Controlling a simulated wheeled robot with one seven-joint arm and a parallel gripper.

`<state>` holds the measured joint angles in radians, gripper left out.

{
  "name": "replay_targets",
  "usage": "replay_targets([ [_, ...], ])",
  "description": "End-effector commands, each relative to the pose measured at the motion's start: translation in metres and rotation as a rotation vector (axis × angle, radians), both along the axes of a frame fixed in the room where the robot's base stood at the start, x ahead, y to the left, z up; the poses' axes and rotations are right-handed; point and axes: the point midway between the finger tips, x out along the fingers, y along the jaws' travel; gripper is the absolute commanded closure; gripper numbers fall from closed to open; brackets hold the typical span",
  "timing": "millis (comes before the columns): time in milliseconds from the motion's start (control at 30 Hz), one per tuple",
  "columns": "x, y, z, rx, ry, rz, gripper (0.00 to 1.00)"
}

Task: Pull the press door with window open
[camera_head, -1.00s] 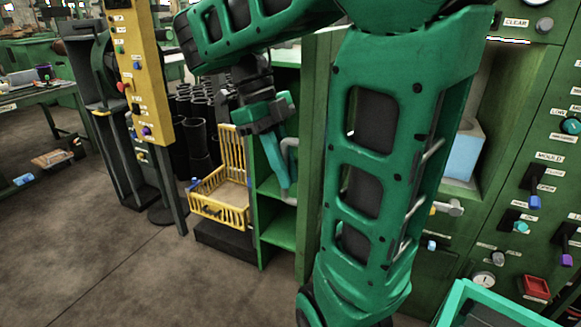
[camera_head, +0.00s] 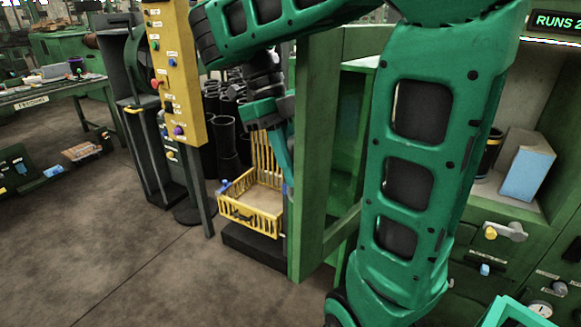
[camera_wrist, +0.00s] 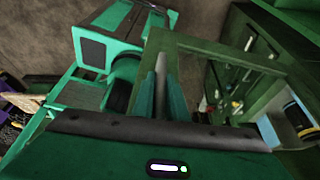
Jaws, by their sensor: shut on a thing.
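The press door (camera_head: 306,160) is a green frame around a see-through window (camera_head: 347,130). It stands swung out from the green press, partly hidden behind my arm. In the wrist view the door frame (camera_wrist: 203,46) shows with the window beside my fingers. My gripper (camera_head: 286,172) is at the door's outer side, with teal fingers that also show in the wrist view (camera_wrist: 160,95). They are closed around the grey bar handle (camera_wrist: 161,64). In the head view the handle is mostly hidden by the fingers.
Inside the press opening are a light blue block (camera_head: 527,170) and a dark cylinder with a yellow band (camera_head: 489,152). A yellow wire basket (camera_head: 247,215) stands left of the door near black sleeves (camera_head: 226,145). A yellow control post (camera_head: 178,80) stands farther left. The floor at front left is clear.

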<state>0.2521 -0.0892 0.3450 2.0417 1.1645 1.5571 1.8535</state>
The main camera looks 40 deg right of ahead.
Motion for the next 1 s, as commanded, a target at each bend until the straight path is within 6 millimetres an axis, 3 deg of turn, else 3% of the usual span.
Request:
replay_targets([
  [233, 0.002, 0.003, 0.0, -0.006, -0.003, 0.01, 1.0],
  [267, 0.002, 0.003, 0.0, -0.006, -0.003, 0.011, 0.83],
  [333, 0.002, 0.004, 0.0, -0.006, -0.003, 0.013, 0.69],
  [867, 0.003, 0.006, 0.001, -0.004, -0.006, 0.016, 0.69],
  [1000, 0.016, 0.01, 0.007, 0.014, -0.033, 0.054, 0.69],
])
